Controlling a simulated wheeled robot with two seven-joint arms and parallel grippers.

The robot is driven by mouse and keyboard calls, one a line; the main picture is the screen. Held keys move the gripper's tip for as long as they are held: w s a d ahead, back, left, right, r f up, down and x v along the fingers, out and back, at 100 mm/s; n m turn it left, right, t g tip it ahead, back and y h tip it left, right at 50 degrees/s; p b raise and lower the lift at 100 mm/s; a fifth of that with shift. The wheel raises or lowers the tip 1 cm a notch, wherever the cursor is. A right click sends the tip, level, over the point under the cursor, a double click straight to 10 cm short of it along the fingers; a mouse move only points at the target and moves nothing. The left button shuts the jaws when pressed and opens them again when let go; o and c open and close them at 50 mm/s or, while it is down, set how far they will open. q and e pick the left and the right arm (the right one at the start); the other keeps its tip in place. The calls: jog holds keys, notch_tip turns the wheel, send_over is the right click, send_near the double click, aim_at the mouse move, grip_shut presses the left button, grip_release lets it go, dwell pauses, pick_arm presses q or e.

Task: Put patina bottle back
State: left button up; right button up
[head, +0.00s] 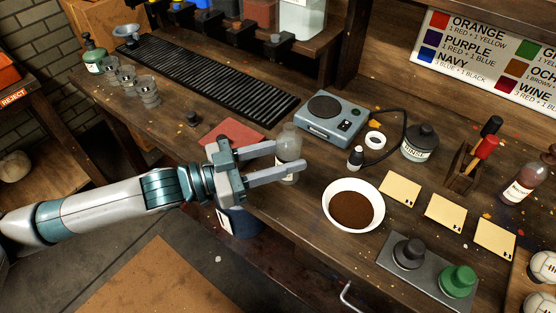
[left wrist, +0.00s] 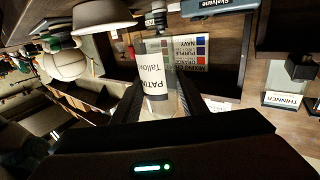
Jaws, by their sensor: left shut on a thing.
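My right gripper is in neither view.
A white bowl of brown matter (head: 353,204) stands right of the bottle. A grey-blue device (head: 330,117) sits behind it, and a red cloth (head: 231,134) lies to the left. A black ribbed mat (head: 215,76) spans the back. A dark-capped bottle (head: 419,144) stands farther right.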

aim_at(278, 153)
pick_arm(q)
jog(key=w+f, duration=0.1)
jog(key=w+a+f, duration=0.1)
jog(key=w, duration=0.1)
jog(key=shift+w+a+f, duration=0.1)
jog(key=shift+w+a, duration=0.05)
jog(key=shift+w, duration=0.05)
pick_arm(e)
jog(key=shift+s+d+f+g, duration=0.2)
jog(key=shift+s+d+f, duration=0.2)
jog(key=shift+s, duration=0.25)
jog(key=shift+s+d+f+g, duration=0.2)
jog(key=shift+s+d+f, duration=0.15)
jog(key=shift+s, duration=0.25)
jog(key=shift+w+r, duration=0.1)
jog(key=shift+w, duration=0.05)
pick_arm(q)
notch_tip(278, 153, down, 4)
jog(key=shift+r+p, duration=0.1)
jog(key=shift+p, duration=0.5)
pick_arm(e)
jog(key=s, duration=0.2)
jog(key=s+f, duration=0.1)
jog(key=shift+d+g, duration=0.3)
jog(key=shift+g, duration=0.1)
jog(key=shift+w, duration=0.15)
